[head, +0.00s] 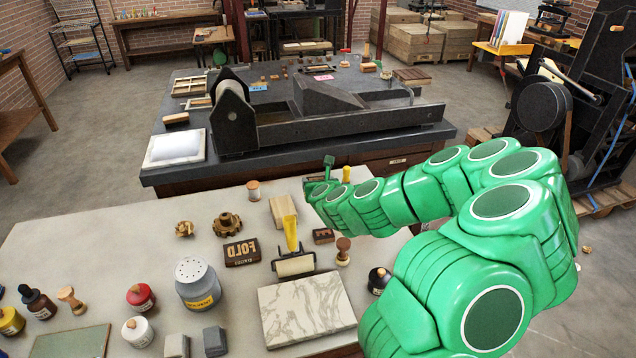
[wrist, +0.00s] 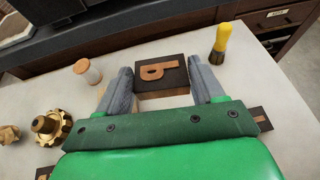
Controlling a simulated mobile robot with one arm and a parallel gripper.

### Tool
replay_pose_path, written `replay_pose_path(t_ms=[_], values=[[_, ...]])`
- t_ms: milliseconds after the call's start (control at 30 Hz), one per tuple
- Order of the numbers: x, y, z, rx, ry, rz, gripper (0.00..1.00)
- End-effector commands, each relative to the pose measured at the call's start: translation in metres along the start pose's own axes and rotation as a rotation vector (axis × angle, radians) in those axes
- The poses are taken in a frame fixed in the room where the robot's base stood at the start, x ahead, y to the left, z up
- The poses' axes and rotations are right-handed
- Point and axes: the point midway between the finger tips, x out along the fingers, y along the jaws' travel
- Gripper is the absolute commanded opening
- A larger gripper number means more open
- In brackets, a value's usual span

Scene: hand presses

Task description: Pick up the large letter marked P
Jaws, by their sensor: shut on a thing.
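The large letter P (wrist: 175,73), a dark block with a copper-coloured raised P on its face, sits between the two grey fingers in the wrist view. My gripper (wrist: 163,88) is shut on it, one finger at each side. In the head view my gripper (head: 317,184) is over the far part of the pale table, and the block is mostly hidden by it. I cannot tell whether the block is clear of the tabletop.
A yellow-handled brush (wrist: 220,42) is right of the block. A dark press table (head: 300,155) lies beyond.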

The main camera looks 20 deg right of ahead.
Motion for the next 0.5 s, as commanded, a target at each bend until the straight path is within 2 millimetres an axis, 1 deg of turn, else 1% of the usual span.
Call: replay_pose_path(t_ms=[500], values=[[-0.015, -0.002, -0.001, -0.003, 0.001, -0.004, 0.38]])
